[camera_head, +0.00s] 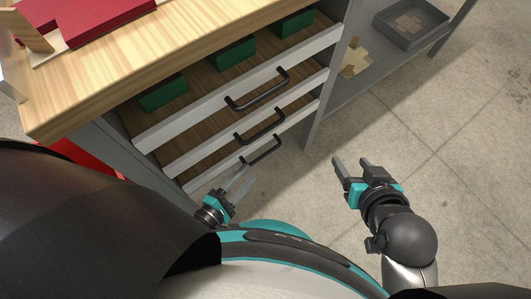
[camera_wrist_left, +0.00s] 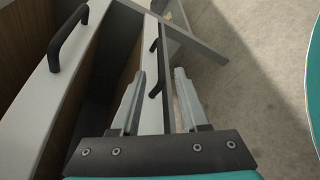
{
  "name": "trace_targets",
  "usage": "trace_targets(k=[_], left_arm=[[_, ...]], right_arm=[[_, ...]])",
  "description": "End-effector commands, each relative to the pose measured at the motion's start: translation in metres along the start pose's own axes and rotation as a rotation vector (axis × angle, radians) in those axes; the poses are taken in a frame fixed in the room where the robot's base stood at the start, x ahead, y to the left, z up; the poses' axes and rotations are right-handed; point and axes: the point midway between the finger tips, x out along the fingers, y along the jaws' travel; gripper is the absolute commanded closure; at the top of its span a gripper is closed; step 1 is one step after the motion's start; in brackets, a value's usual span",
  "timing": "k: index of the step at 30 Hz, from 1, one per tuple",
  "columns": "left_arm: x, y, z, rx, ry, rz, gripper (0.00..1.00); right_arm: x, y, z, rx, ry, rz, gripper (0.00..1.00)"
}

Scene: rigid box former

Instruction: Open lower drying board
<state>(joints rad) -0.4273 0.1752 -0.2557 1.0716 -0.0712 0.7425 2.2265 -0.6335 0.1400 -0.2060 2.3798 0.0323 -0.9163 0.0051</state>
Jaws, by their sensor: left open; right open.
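The lower drying board (camera_head: 205,177) is the lowest of three light-fronted boards in the cabinet. Its black bar handle (camera_head: 263,151) is in the head view, with my left gripper (camera_head: 244,176) just below its left end. In the left wrist view the handle (camera_wrist_left: 156,62) lines up between the two open fingers, with a finger to each side. I cannot tell whether it is within their reach or just beyond the tips. My right gripper (camera_head: 350,162) is open and empty, over the floor right of the cabinet.
The upper board (camera_head: 235,90) holds several green boxes and has its own handle (camera_head: 258,92). The middle board's handle (camera_head: 259,126) lies between. A wooden worktop (camera_head: 190,50) is above. A grey shelf (camera_head: 378,70) with a tray (camera_head: 411,22) stands right. Floor is clear at the right.

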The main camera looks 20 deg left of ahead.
Motion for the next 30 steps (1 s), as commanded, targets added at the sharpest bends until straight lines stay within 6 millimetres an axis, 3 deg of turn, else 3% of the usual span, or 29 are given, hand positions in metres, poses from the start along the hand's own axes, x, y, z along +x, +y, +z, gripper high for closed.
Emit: trace_targets(k=[12, 30], left_arm=[[0.040, -0.001, 0.000, 0.001, -0.001, 0.002, 0.55], [0.086, -0.001, -0.001, 0.000, 0.000, 0.000, 0.55]], right_arm=[[0.012, -0.024, -0.013, 0.018, 0.225, -0.065, 0.40], [0.003, -0.051, -0.030, 0.076, 0.546, -0.142, 0.40]])
